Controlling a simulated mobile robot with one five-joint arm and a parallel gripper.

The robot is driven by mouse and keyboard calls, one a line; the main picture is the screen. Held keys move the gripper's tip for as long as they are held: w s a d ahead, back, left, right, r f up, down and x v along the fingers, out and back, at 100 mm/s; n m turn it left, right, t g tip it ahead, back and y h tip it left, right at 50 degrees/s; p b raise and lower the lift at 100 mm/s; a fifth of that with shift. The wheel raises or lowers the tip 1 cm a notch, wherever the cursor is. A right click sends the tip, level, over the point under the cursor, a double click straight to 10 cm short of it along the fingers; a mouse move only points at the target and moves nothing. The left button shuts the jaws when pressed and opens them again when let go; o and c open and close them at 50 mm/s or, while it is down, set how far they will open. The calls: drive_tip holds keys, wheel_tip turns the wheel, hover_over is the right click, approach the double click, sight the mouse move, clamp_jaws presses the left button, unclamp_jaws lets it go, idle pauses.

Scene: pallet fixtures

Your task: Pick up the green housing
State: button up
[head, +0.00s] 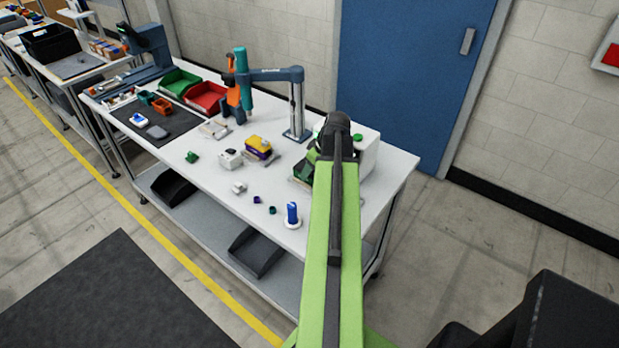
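A dark green block (303,171) sits on a low fixture near the right end of the white workbench, just left of my arm and partly covered by it. A smaller green piece (192,157) lies alone on the bench top, farther left. I cannot tell for sure which one is the green housing. My green arm reaches from the bottom of the head view over the right part of the bench and ends in a dark joint beside the dark green block. My gripper's fingers do not show; the arm hides that area.
A white box (368,153) stands right of the arm's end. A yellow and purple part (258,147), a white part (230,158) and a blue-topped piece (292,214) stand on the bench. A grey press stand (297,105) and green and red bins (206,97) are behind.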

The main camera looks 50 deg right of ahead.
clamp_jaws()
drive_tip(key=shift+r, duration=0.15)
wheel_tip(320, 180, up, 4)
drive_tip(key=p, duration=0.4)
drive_tip(key=shift+r+p, duration=0.2)
drive_tip(key=shift+p, duration=0.15)
drive_tip(key=s+d+r+p, duration=0.2)
drive_tip(key=s+r+p, duration=0.4)
drive_tip(key=s, duration=0.5)
drive_tip(key=shift+s+d+r, duration=0.15)
drive_tip(key=shift+s, duration=0.1)
